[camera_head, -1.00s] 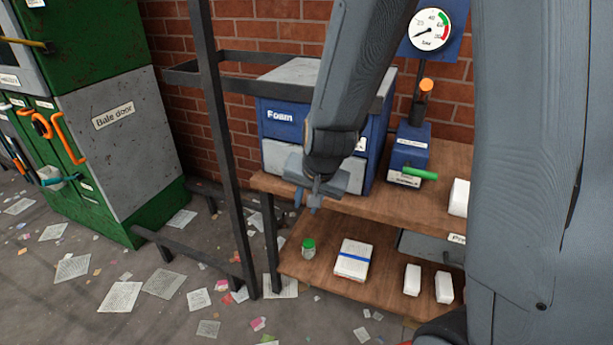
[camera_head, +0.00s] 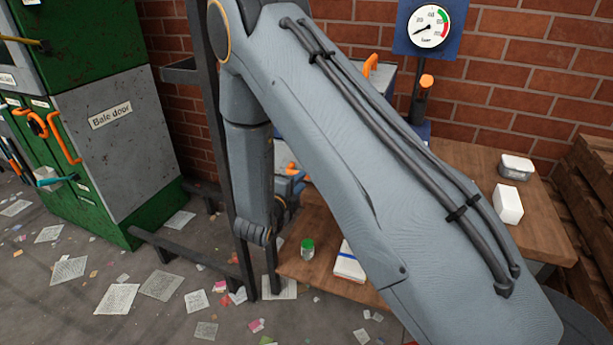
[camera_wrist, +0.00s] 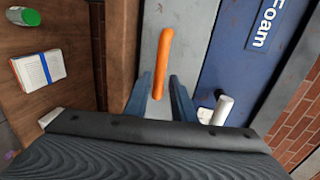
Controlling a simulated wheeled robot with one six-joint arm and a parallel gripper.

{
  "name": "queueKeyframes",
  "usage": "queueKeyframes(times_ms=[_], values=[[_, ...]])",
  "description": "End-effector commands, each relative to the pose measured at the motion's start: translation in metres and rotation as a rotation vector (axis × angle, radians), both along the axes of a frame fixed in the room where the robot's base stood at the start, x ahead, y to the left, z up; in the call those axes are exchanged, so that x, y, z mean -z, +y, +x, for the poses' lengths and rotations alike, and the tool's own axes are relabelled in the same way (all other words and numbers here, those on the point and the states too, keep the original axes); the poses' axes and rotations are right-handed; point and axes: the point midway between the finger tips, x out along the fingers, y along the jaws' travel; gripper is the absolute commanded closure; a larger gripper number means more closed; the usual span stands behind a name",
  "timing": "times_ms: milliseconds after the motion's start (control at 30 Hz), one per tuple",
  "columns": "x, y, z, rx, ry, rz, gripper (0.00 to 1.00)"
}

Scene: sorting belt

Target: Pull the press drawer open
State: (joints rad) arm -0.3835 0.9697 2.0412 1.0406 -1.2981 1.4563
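A blue unit (camera_wrist: 240,70) marked "Foam" stands on the wooden bench, with a grey front panel (camera_wrist: 197,25) beside the blue part. An orange bar handle (camera_wrist: 163,65) is on that panel. It also shows small in the head view (camera_head: 291,168). My gripper (camera_wrist: 160,77) is open, its two blue fingers on either side of the handle's near end, with a gap on the right. I cannot tell whether the left finger touches it. In the head view, my arm hides most of the unit and the area below the bench top.
A dark post (camera_head: 216,140) stands close beside my forearm. A gauge (camera_head: 429,27) is behind the bench; pallets (camera_head: 590,190) stand at right.

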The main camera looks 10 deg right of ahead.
Motion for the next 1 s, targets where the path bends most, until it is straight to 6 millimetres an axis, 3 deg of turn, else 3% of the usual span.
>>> queueKeyframes(times_ms=[300, 733, 900, 1000], values=[[0.009, -0.028, 0.036, 0.001, 0.003, -0.001, 0.77], [0.012, -0.034, 0.046, -0.003, 0.003, -0.001, 0.77], [0.012, -0.034, 0.046, -0.003, 0.004, 0.000, 1.00], [0.012, -0.034, 0.046, -0.003, 0.004, 0.000, 1.00]])
